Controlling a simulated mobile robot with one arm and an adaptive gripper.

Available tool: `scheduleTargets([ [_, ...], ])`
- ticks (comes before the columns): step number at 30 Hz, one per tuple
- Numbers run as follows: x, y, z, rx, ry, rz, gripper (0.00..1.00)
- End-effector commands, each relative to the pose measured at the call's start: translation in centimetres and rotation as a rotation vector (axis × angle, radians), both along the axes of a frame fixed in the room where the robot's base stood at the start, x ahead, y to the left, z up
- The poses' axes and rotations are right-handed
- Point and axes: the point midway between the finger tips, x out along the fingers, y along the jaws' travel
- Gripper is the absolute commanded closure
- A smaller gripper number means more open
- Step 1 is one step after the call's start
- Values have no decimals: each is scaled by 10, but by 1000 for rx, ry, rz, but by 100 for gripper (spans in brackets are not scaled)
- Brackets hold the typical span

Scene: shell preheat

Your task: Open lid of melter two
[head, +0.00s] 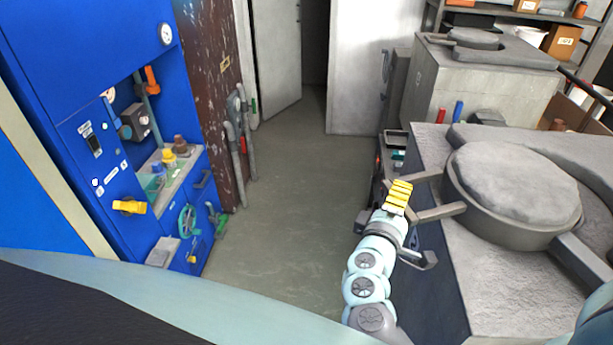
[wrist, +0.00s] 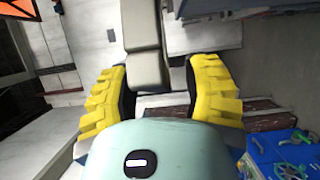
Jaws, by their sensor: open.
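The near melter (head: 440,240) is a grey block at the right with a thick round lid (head: 512,182), which lies flat and closed. A grey handle bar (head: 440,213) sticks out from the lid's left side. No label shows which melter is number two. My gripper (head: 400,190) has yellow fingers and is at the left end of this handle. In the wrist view my gripper (wrist: 157,68) is open, with a grey-beige bar (wrist: 143,72), apparently the handle, showing between its fingers. Gaps show on both sides of the bar; its depth is hard to tell.
A second melter (head: 440,85) with a smaller closed lid (head: 475,38) stands behind. A blue cabinet (head: 50,60) with valves and a gauge stands at the left. Grey floor (head: 300,190) between them is clear. A shelf (head: 500,15) with boxes is at the back right.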

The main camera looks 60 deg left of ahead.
Motion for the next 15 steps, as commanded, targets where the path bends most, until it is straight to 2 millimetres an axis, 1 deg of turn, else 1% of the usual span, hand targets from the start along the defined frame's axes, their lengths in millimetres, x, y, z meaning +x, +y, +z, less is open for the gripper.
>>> scheduleTargets([
  [8,2,0,0,0,0,-1,52],
  [9,1,0,0,0,-1,-1,48],
  [15,1,0,0,0,-1,-1,68],
])
